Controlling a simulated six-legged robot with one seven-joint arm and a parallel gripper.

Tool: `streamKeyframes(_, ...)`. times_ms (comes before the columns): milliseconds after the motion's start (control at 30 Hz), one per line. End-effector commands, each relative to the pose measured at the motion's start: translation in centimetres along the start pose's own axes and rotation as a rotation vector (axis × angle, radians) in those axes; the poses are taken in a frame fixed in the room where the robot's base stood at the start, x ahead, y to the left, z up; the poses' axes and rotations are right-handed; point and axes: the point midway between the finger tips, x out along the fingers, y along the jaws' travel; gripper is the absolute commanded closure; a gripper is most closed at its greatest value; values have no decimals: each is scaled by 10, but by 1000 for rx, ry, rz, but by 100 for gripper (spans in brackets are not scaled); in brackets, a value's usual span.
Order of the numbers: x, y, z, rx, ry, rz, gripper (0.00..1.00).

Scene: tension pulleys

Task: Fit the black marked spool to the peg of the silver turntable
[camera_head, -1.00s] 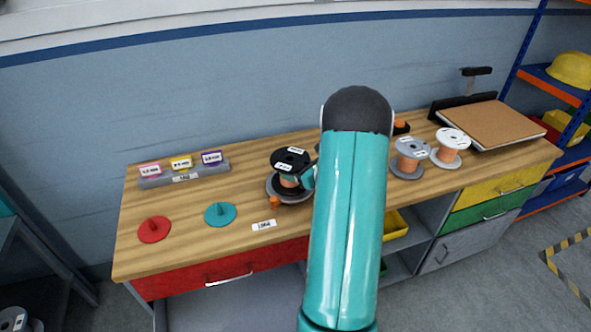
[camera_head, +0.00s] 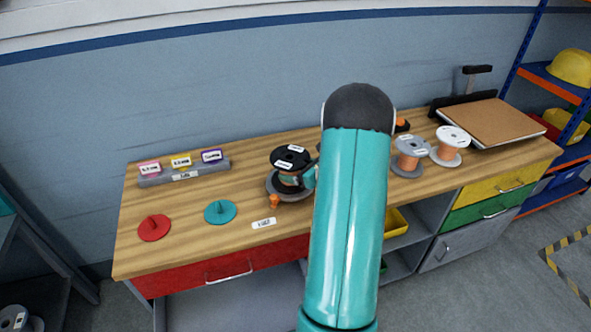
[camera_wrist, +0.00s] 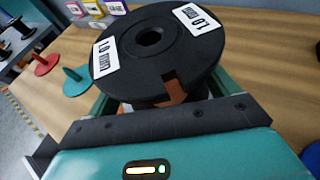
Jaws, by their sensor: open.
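The black spool (camera_head: 292,157), with white labels on its top flange, sits upright over the silver turntable (camera_head: 273,187) at the middle of the bench. In the wrist view the fingertips are hidden behind the spool. The turntable's peg is hidden, so I cannot tell how fully the spool sits on it.
A red disc (camera_head: 154,229) and a teal disc (camera_head: 220,213), each with a peg, lie at left. A label rack (camera_head: 184,173) stands behind them. A grey-topped spool (camera_head: 411,147) and a white-topped spool (camera_head: 452,138) stand at right, near a brown board (camera_head: 490,124).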

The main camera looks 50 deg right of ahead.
Motion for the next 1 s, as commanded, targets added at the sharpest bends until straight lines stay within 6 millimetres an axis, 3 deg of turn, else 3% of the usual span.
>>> streamKeyframes(600, -119, -1, 1, -1, -2, -4, 13)
streamKeyframes(767, -131, 0, 0, 0, -1, -2, 13)
streamKeyframes(1000, -132, 0, 0, 0, -1, -1, 13)
